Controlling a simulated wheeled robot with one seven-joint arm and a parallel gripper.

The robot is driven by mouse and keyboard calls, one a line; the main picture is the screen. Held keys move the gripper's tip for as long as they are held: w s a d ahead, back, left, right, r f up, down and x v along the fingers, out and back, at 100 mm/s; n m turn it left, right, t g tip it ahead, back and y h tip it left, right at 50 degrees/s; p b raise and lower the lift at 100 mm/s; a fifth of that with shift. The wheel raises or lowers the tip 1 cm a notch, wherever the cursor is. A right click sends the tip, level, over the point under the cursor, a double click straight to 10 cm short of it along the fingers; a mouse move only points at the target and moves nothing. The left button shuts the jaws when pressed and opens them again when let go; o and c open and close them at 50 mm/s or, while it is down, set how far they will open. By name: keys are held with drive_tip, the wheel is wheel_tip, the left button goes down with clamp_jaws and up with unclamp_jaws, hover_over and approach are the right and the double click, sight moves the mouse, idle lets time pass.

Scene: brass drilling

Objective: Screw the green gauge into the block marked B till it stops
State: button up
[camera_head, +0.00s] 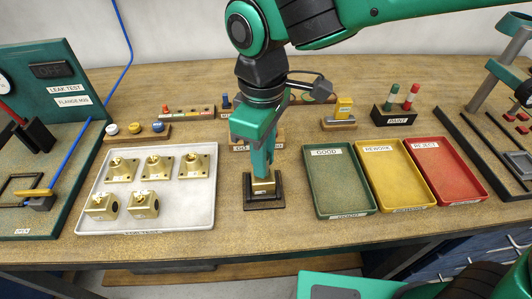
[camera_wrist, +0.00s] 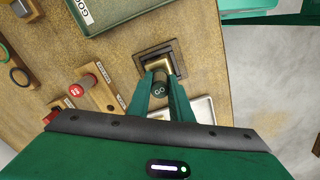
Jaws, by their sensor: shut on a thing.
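My gripper (camera_head: 262,176) points straight down over a brass block (camera_head: 264,187) seated in a dark square fixture (camera_head: 264,204). The gauge stands between the fingers in line with the brass block (camera_wrist: 161,67), and the fixture (camera_wrist: 150,52) surrounds the block. The fingers hide the gauge in the head view. The gauge's lower end is hidden, so I cannot tell how deep it sits. No letter is readable on this block.
Left is a pale tray (camera_head: 88,216) with several brass blocks. Right are the green GOOD (camera_head: 318,210), yellow REWORK (camera_head: 410,207) and red REJECT (camera_head: 462,198) trays. A red gauge (camera_wrist: 83,85) stands on a wooden holder in the wrist view. A leak test panel (camera_head: 60,80) stands far left.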

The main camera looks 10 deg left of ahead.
drive_tip(key=m, duration=0.4)
drive_tip(key=shift+m, duration=0.3)
drive_tip(key=m, duration=0.4)
drive_tip(key=shift+s+f, duration=0.1)
drive_tip(key=o, duration=0.7)
drive_tip(key=n, duration=1.2)
